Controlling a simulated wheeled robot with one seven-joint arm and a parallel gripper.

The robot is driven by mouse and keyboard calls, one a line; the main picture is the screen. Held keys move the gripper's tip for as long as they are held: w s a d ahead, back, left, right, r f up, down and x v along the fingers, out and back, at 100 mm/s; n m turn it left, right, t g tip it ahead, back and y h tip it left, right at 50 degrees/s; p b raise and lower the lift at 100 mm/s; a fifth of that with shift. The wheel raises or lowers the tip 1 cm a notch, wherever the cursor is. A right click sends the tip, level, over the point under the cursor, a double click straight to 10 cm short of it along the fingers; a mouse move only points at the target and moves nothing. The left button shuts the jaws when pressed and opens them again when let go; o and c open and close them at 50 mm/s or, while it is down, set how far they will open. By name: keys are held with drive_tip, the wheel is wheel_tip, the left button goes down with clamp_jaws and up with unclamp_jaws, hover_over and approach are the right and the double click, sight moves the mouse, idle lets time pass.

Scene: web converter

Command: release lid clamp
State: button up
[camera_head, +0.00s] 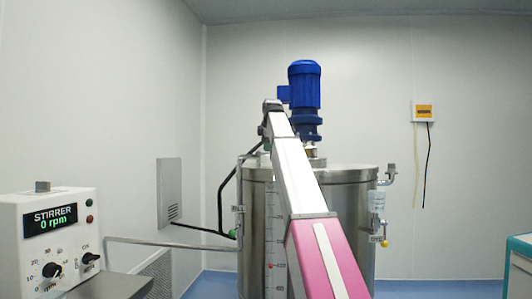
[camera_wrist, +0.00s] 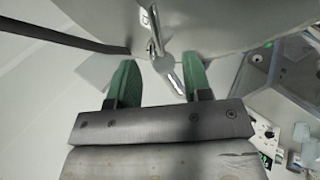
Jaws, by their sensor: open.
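The steel tank (camera_head: 345,220) stands ahead with its lid (camera_head: 350,168) on top. In the wrist view, a shiny metal lid clamp (camera_wrist: 168,68) with a long lever hangs at the tank's curved wall (camera_wrist: 225,20). My gripper (camera_wrist: 160,62) is open, its two green fingers pointing at the wall. The clamp's lever lies between the fingers, nearer the right one; I cannot tell whether they touch.
A blue motor (camera_head: 305,90) stands above the lid. The stirrer control box (camera_head: 50,245), reading 0 rpm, is at the left; it also shows in the wrist view (camera_wrist: 268,143). A black cable (camera_head: 222,195) runs left of the tank. My arm covers part of the tank.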

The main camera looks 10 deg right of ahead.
sight(267, 154)
drive_tip(key=shift+x, duration=2.1)
drive_tip(key=shift+a, duration=0.1)
clamp_jaws()
